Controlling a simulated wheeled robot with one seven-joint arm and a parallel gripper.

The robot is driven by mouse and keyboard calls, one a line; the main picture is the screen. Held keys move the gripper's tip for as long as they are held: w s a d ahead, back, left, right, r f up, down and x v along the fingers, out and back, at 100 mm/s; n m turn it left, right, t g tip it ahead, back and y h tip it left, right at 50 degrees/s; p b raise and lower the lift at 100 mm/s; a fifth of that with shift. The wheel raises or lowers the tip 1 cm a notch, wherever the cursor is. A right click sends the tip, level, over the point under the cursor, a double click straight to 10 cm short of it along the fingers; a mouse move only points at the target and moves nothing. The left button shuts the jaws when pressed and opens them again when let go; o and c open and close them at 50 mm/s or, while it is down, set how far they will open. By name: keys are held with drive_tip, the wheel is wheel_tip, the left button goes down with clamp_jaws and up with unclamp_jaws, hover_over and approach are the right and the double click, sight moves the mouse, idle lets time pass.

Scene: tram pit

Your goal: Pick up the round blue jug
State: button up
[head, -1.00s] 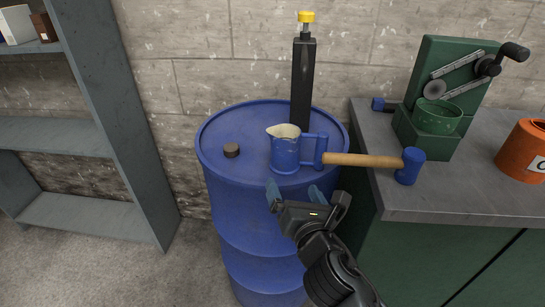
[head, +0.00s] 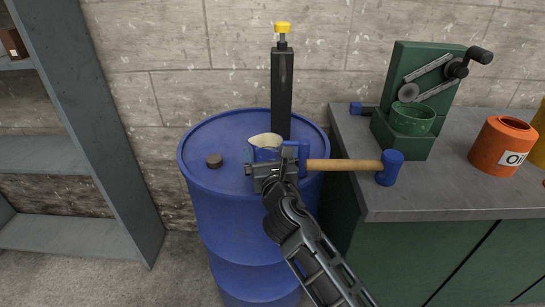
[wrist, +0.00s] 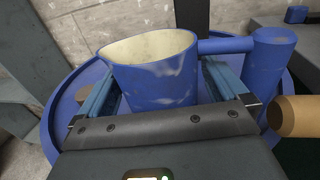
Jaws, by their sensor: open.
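The round blue jug (head: 262,152), with a cream inside, stands upright on the blue barrel (head: 200,160). In the wrist view the jug (wrist: 155,80) shows its spout at left and its handle (wrist: 268,75) at right. My gripper (head: 272,172) is low at the jug's near side in the head view and hides its lower part. In the wrist view my gripper (wrist: 158,72) is open, with one finger left of the jug's body and one right, below the handle. I cannot tell whether the fingers touch it.
A mallet with a wooden handle (head: 345,165) and blue head (head: 390,168) reaches from the bench (head: 440,190) toward the jug's handle. A black post (head: 282,95) with a yellow top rises behind the jug. A small dark cap (head: 214,160) sits left on the barrel.

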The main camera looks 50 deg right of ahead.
drive_tip(key=shift+w+d, duration=0.4)
drive_tip(key=shift+w, duration=0.1)
drive_tip(key=shift+c, duration=0.4)
drive_tip(key=c, duration=1.2)
